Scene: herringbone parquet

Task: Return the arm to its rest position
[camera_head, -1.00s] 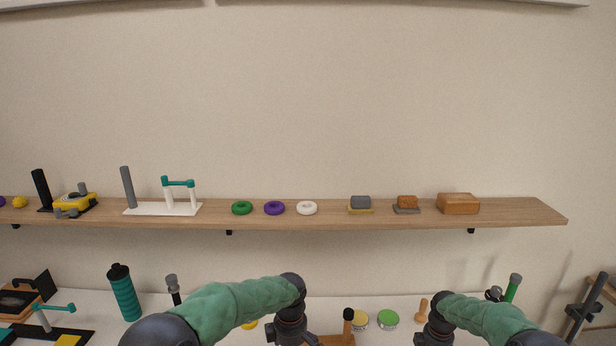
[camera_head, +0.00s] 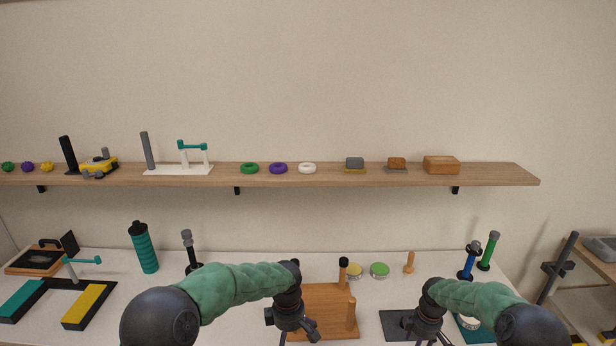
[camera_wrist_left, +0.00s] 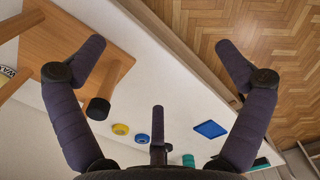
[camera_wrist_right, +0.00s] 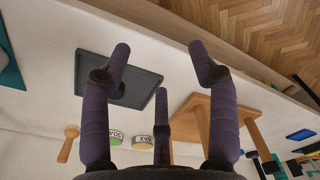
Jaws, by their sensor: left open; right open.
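My left arm comes in from the left over the table, and its gripper (camera_head: 292,333) hangs low beside a wooden stand (camera_head: 318,298) with upright pegs. In the left wrist view the fingers (camera_wrist_left: 162,58) are spread with nothing between them; part of the stand (camera_wrist_left: 65,32) shows at the left. My right gripper (camera_head: 426,336) hangs over a dark grey plate (camera_head: 393,322). In the right wrist view its fingers (camera_wrist_right: 160,58) are spread and empty, with the plate (camera_wrist_right: 143,88) partly behind one finger. The lower ends of both grippers are partly cut off or hidden in the head view.
The white table (camera_head: 225,325) holds a teal bottle (camera_head: 144,248), two small tins (camera_head: 379,270), a wooden peg (camera_head: 409,263) and teal and yellow trays (camera_head: 88,307). A wooden shelf (camera_head: 345,178) with rings and blocks runs along the wall. A side rack (camera_head: 590,275) stands right.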

